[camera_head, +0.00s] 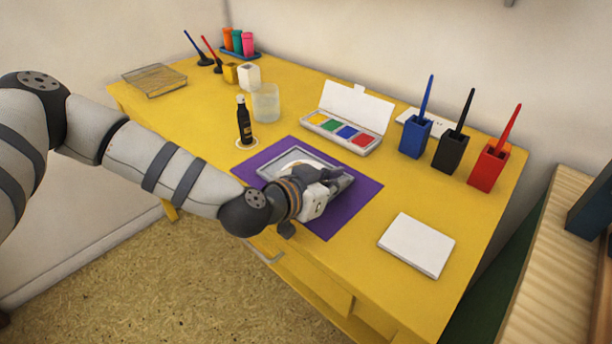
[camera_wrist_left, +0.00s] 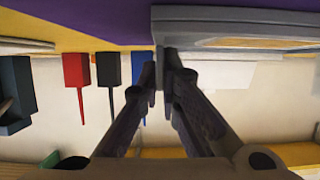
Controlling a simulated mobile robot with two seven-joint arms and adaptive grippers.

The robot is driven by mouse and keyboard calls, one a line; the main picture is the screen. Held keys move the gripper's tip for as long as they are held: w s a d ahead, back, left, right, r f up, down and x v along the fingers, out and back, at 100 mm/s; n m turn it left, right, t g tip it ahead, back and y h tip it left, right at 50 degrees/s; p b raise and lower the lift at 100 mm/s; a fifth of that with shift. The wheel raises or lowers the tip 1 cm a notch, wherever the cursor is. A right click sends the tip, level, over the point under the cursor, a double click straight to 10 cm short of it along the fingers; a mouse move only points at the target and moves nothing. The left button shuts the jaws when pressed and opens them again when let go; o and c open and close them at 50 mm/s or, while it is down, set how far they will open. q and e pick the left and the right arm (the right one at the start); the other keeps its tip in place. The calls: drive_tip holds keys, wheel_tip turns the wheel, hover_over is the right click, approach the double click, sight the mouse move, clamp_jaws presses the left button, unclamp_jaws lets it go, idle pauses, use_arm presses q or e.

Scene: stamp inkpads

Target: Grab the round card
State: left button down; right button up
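A pale round piece, which looks like the round card (camera_head: 303,162), lies in a grey tray (camera_head: 270,170) on the purple mat (camera_head: 350,205). My arm partly hides it. In the left wrist view, its tan edge (camera_wrist_left: 255,43) shows inside the tray (camera_wrist_left: 190,13). My left gripper (camera_head: 340,180) is low over the tray's right side. In its wrist view, the fingertips (camera_wrist_left: 163,72) are close together, with a strip of the tray's grey edge between them. They look apart from the round piece. My right gripper is not in view.
A black bottle (camera_head: 244,122) stands on a small round pale base left of the mat. Behind are a clear cup (camera_head: 265,103), an open paint box (camera_head: 345,120) and blue, black and red holders (camera_head: 491,165). A white block (camera_head: 417,243) lies at front right.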

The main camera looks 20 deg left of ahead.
use_arm(q)
wheel_tip(320, 180, up, 4)
drive_tip(key=shift+f+p, duration=0.25)
drive_tip(key=shift+p, duration=0.25)
drive_tip(key=s+a+r+p, duration=0.3)
drive_tip(key=s+a+r, duration=0.6)
drive_tip(key=s, duration=0.1)
drive_tip(key=shift+a+r, duration=0.25)
drive_tip(key=shift+a, duration=0.15)
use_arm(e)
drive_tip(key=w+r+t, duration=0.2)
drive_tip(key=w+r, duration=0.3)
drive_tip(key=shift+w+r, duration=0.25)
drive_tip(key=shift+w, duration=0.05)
